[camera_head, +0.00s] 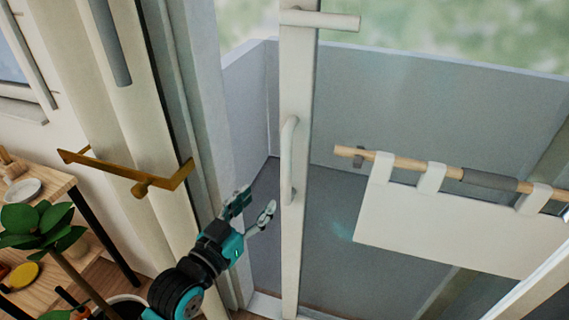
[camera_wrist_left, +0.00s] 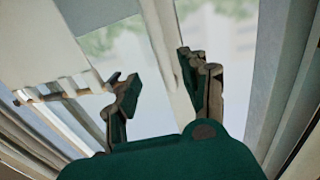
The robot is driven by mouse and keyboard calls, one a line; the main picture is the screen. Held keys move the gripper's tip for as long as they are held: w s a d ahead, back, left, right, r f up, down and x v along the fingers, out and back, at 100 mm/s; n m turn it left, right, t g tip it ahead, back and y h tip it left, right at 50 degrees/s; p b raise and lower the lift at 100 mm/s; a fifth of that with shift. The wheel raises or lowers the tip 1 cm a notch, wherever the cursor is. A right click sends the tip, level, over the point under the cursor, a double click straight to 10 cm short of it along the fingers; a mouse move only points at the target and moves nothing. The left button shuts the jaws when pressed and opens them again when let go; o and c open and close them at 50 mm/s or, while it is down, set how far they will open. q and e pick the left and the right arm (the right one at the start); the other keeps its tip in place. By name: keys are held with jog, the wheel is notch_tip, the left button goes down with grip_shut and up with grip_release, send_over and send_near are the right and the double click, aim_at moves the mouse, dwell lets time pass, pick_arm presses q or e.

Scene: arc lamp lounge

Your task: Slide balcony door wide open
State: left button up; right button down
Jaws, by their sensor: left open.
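The balcony door (camera_head: 295,235) has a white upright stile and glass to its right. A gap to its left shows the balcony, so the door stands partly open. Its pale vertical handle (camera_head: 288,160) is on the stile. My left gripper (camera_head: 258,200) is open and empty, just left of the stile and near the handle's lower end; I cannot tell whether it touches. In the left wrist view the two fingers of my left gripper (camera_wrist_left: 160,78) are spread, with a pale upright (camera_wrist_left: 168,50) behind the space between them. My right gripper is not in view.
A brass curtain holdback (camera_head: 110,170) and a cream curtain (camera_head: 130,215) are left of the opening. A plant (camera_head: 42,228) and a wooden shelf (camera_head: 50,187) stand at lower left. A white fabric panel hangs from a wooden rod (camera_head: 425,167) at right.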

aim_at(284, 170)
pick_arm(q)
jog(key=p+x, duration=0.1)
jog(key=x, duration=1.1)
jog(key=shift+w, duration=0.1)
jog(key=shift+w+d+f+p, duration=0.15)
jog(key=shift+w+d+p, duration=0.15)
jog(key=shift+w, duration=0.2)
grip_shut()
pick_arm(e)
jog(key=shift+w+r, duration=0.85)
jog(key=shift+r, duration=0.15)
pick_arm(q)
jog(key=shift+w+d+f, duration=0.1)
jog(key=shift+w+f, duration=0.05)
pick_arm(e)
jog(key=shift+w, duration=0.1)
